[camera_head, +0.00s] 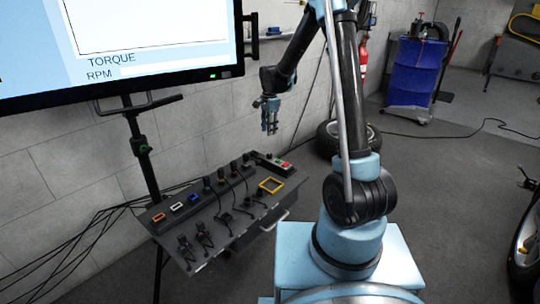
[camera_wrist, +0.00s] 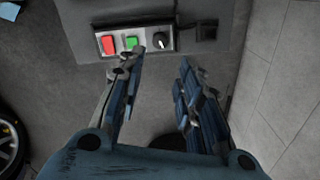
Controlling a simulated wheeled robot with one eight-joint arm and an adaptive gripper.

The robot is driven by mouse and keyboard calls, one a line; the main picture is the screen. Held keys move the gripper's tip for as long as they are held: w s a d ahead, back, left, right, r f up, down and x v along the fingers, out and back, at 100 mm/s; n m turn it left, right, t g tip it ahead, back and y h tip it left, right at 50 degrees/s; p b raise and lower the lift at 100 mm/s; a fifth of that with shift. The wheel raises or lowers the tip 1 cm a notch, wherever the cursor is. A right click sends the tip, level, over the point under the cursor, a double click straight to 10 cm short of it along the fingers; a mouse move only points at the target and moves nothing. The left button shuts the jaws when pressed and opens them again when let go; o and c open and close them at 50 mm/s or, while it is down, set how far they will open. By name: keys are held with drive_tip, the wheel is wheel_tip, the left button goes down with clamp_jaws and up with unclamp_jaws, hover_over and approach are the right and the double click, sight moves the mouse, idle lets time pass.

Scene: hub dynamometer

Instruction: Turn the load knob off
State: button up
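A black rotary knob (camera_wrist: 160,41) with a white pointer mark sits at the right end of a small control box (camera_wrist: 133,42) in the wrist view. I see no readable label that tells whether it is the load knob. A green button (camera_wrist: 131,42) and a red button (camera_wrist: 108,44) are to its left. In the head view the box (camera_head: 272,163) is at the far right end of the console. My gripper (camera_wrist: 160,62) is open and empty, its fingertips apart just below the knob in the picture. In the head view my gripper (camera_head: 270,127) hangs above the console, clear of the box.
The sloped console (camera_head: 222,214) carries several plugs and cables and a yellow frame (camera_head: 271,185). A monitor (camera_head: 130,50) stands on a pole behind it. A tyre (camera_head: 330,138) is on the floor beyond the console. A grey wall (camera_wrist: 275,90) is at right in the wrist view.

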sight(269, 154)
wheel_tip(269, 154, down, 14)
drive_tip(key=shift+w+a+f, duration=0.1)
drive_tip(key=shift+w, duration=0.05)
idle(0.5)
drive_tip(key=shift+c, duration=0.6)
